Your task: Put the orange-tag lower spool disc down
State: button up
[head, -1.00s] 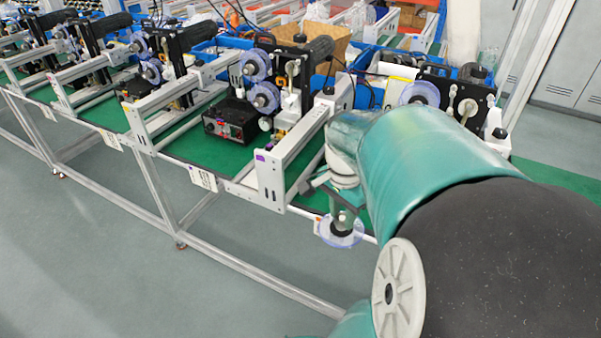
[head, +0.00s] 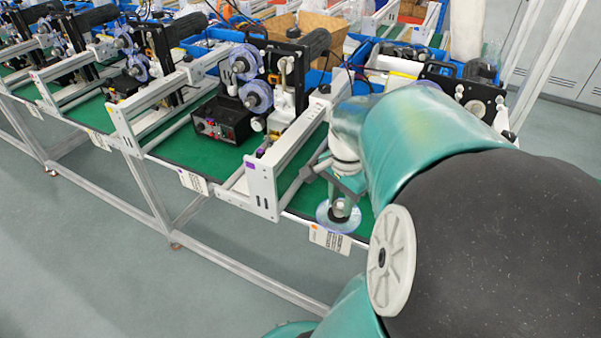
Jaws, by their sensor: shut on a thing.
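My gripper (head: 341,202) is at the front edge of the bench, right of the centre of the head view. It is shut on the spool disc (head: 325,220), a clear bluish disc with a dark hub. The disc lies about level at the front edge of the green bench top (head: 360,214). I cannot tell whether it touches the surface. Just below it, a white card with an orange tag (head: 330,239) hangs on the bench front. My arm hides much of the bench to the right.
A white metal frame (head: 262,188) stands close left of my gripper. Beyond it are a black control box (head: 222,122) and a coder with two clear spools (head: 257,96). More coders line the row to the left. Grey floor (head: 90,240) lies open in front.

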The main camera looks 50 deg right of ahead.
jog(key=w+d+f, duration=0.1)
jog(key=d+f, duration=0.2)
jog(key=w+d+f, duration=0.2)
jog(key=d, duration=0.2)
jog(key=w+d+f, duration=0.1)
jog(key=d+f, duration=0.2)
jog(key=d, duration=0.1)
jog(key=shift+w+d+f, duration=0.25)
jog(key=shift+w+f, duration=0.1)
jog(key=shift+w, duration=0.05)
jog(key=shift+d+f, duration=0.25)
jog(key=shift+f, duration=0.1)
jog(key=shift+w+d+f, duration=0.1)
jog(key=shift+f, duration=0.75)
jog(key=shift+w+d+f, duration=0.1)
jog(key=shift+f, duration=0.75)
jog(key=shift+f, duration=0.1)
jog(key=o, duration=1.1)
notch_tip(320, 180, up, 12)
jog(key=shift+r, duration=0.15)
